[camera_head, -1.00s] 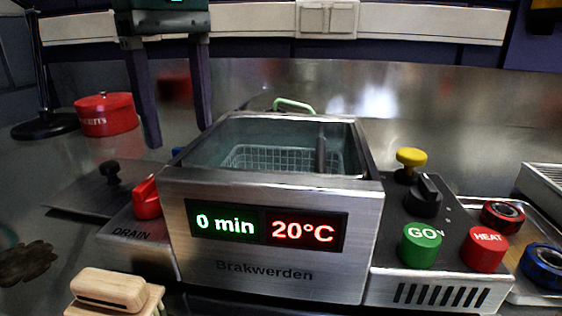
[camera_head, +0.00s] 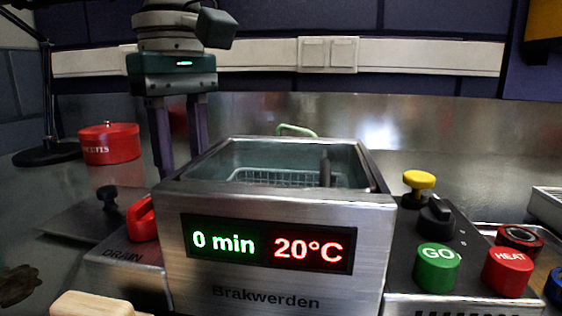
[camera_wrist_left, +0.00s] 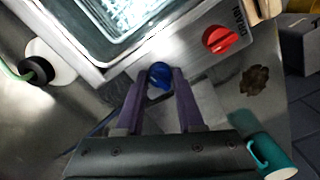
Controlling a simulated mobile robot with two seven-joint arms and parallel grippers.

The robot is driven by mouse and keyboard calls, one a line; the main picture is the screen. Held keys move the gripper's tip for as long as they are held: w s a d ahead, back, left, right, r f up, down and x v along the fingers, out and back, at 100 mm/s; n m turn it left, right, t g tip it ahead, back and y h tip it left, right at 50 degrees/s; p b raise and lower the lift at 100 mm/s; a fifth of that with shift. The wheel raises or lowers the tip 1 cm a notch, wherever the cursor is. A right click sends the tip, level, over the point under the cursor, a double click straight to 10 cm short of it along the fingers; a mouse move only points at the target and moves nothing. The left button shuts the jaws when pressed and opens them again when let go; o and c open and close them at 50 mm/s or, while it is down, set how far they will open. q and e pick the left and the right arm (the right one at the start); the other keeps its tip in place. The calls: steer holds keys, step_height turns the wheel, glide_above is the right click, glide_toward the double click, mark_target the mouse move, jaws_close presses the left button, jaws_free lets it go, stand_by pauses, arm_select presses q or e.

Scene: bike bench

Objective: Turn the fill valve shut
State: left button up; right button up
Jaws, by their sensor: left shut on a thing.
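A blue knob (camera_wrist_left: 160,75), which I take for the fill valve, sits between my left fingertips in the left wrist view. It stands beside the metal tank (camera_wrist_left: 122,62), to the left of the red drain knob (camera_wrist_left: 220,39). My left gripper (camera_wrist_left: 160,80) is shut on the blue knob, one finger on each side. In the head view my left gripper (camera_head: 180,160) points down behind the tank's left side. Its fingertips and the blue knob are hidden there by the tank. My right gripper is not in view.
The red drain knob (camera_head: 143,218) is close in front of my left fingers. A dark knob (camera_head: 107,196) and a red pot (camera_head: 110,143) are to the left. Yellow (camera_head: 419,181), green (camera_head: 437,267) and red (camera_head: 508,270) controls are to the right. A wire basket sits inside the tank.

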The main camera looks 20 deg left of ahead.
arm_select(q)
jaws_close()
steer(key=shift+n, duration=0.4)
steer(key=shift+n+p, duration=0.55)
steer(key=shift+n, duration=0.45)
steer(key=n+p, duration=0.1)
steer(key=n, duration=0.2)
steer(key=shift+n, duration=0.4)
steer(key=n+p, duration=0.1)
steer(key=n, duration=0.3)
steer(key=shift+n+p, duration=0.45)
steer(key=shift+n, duration=1.35)
